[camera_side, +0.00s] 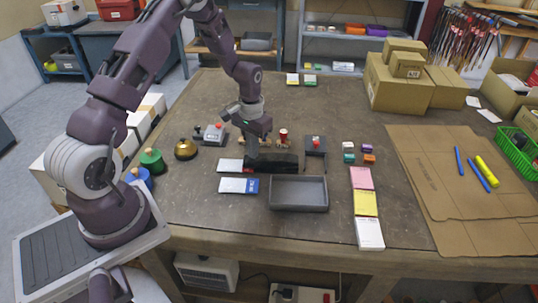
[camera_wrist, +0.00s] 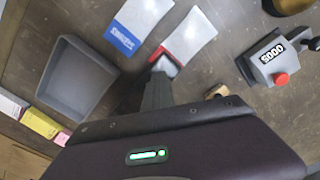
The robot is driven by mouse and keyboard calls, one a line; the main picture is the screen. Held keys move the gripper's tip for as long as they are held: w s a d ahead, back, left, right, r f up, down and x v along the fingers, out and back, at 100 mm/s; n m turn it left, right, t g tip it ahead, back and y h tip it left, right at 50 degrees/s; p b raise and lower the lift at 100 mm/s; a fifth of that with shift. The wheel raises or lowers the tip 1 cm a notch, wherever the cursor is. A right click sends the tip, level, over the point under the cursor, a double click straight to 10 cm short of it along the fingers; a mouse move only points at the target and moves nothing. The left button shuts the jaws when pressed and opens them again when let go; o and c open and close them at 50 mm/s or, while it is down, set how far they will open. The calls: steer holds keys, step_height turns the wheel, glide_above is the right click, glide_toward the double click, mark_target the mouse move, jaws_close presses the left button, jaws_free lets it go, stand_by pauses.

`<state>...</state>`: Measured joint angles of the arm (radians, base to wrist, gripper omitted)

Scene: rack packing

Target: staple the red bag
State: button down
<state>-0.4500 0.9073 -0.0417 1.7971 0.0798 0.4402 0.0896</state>
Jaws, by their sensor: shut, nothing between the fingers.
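The red bag (camera_wrist: 188,38) is a white pouch with a red band at one end, lying flat on the table; in the side view (camera_side: 230,165) its banded end is partly hidden. A long black stapler-like object (camera_side: 272,163) lies to the right of it. My gripper (camera_side: 252,153) is shut and empty, pointing down over the gap between the bag's red end and the black object. In the wrist view my gripper (camera_wrist: 162,72) is close to the red end; I cannot tell whether it touches anything.
A blue-banded bag (camera_side: 238,186) lies in front of the red one, with a grey tray (camera_side: 299,205) to its right. A grey device with a red button (camera_side: 213,134) and a brass bell (camera_side: 186,149) stand left. Coloured pads (camera_side: 365,203) lie right.

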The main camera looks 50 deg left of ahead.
step_height(320, 180, up, 9)
stand_by(0.8)
stand_by(0.5)
steer(key=s+d+r+t, duration=0.1)
steer(key=s+d+r, duration=0.2)
steer(key=r, duration=0.2)
steer(key=s+d+r+m+t, duration=0.1)
steer(key=s+d+r, duration=0.15)
steer(key=r, duration=0.35)
steer(key=s+d+r, duration=0.2)
steer(key=d+r, duration=0.2)
steer(key=r, duration=0.1)
steer(key=s+d+r+m+t, duration=0.1)
steer(key=s+d+r, duration=0.1)
steer(key=s, duration=0.6)
steer(key=s+d+r+m+t, duration=0.1)
steer(key=s+d+r+t, duration=0.1)
steer(key=s+d, duration=0.3)
steer(key=s, duration=0.3)
steer(key=shift+s+d+r+t, duration=0.3)
steer(key=shift+s+r, duration=0.1)
